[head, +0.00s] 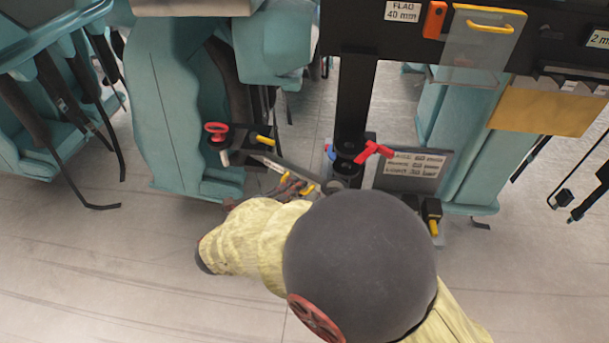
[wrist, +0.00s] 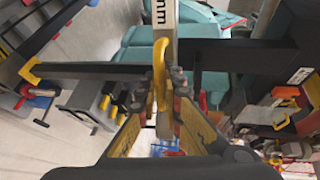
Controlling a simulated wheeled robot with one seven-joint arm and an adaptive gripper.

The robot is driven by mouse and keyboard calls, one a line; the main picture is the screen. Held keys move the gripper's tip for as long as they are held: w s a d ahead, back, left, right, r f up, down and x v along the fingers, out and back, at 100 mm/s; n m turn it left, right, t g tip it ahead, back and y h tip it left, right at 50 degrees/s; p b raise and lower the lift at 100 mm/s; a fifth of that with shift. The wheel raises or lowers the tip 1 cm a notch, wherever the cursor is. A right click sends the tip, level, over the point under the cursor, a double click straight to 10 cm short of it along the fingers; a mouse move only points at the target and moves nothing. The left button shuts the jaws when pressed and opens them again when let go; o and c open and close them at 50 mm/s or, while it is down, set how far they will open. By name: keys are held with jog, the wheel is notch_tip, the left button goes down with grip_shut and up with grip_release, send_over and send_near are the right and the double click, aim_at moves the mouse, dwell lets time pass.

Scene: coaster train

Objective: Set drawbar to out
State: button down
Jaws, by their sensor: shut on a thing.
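In the wrist view, my gripper (wrist: 162,95) is shut on a yellow handle (wrist: 160,62). The handle stands against a pale upright strip (wrist: 163,22) with black "mm" lettering. A dark bar (wrist: 95,71) runs in from the left to the gripper and has a yellow end. In the head view, my gripper (head: 290,184) is small and partly hidden behind my arm, beside the dark frame and left of the post. Which of these parts is the drawbar, and how far out it stands, I cannot tell.
In the head view, a red knob (head: 216,129) is at the left and a red lever (head: 373,150) on the dark post (head: 354,100). A labelled plate (head: 411,170) stands to the right. Teal seats (head: 180,90) flank the area. Bare floor (head: 110,270) lies at the lower left.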

jog(key=shift+s+a+f+m+g+h+p, duration=0.1)
jog(key=shift+s+a+m+g+h+p, duration=0.15)
jog(key=shift+s+a+m+g+h, duration=0.5)
jog(key=shift+s+a+m+g+h+p, duration=0.2)
jog(key=shift+s+a+m+g+h, duration=0.3)
jog(key=shift+a+m+h, duration=0.3)
jog(key=shift+a, duration=0.1)
jog(key=c, duration=2.3)
grip_release()
jog(key=v, duration=1.2)
jog(key=shift+n+y, duration=0.25)
jog(key=shift+n, duration=0.1)
